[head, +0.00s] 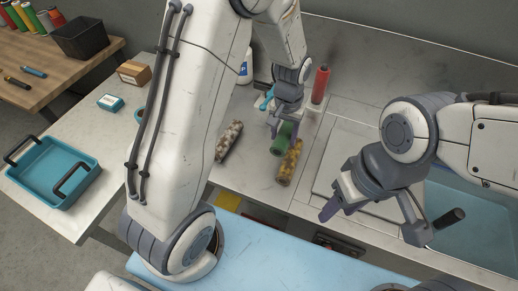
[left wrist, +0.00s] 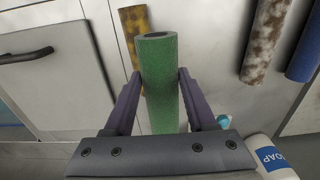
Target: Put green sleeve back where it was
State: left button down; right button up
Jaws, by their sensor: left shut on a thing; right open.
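The green sleeve (head: 285,135) is a plain green tube with a hollow end. My left gripper (head: 281,127) is shut on it, above the grey counter. In the left wrist view the green sleeve (left wrist: 160,75) sits between the two fingers of the left gripper (left wrist: 160,88), its open end pointing away from my wrist. In the head view the gripper covers part of it. A mottled yellow-brown sleeve (head: 289,163) lies just in front of it. My right gripper (head: 371,224) is open and empty over the counter by the sink.
A mottled grey-brown roll (head: 229,141) lies to the left and a red bottle-like cylinder (head: 320,84) stands behind. A soap bottle (head: 246,68) is at the back. The sink (head: 480,228) is at right; a teal tray (head: 52,178) is on the left table.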

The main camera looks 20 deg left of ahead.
pick_arm(q)
jog(key=a+f, duration=0.1)
jog(key=a, duration=0.1)
jog(key=s+a+f, duration=0.1)
jog(key=a+f, duration=0.1)
jog(key=a+f+p, duration=0.1)
jog(key=a, duration=0.2)
jog(key=shift+s+f, duration=0.2)
jog(key=shift+s, duration=0.2)
notch_tip(320, 180, down, 4)
jog(key=shift+a+r+p, duration=0.1)
jog(key=shift+r+p, duration=0.05)
jog(key=shift+p, duration=0.4)
jog(key=shift+f, duration=0.2)
jog(key=shift+f, duration=0.15)
jog(key=shift+c, duration=1.1)
grip_release()
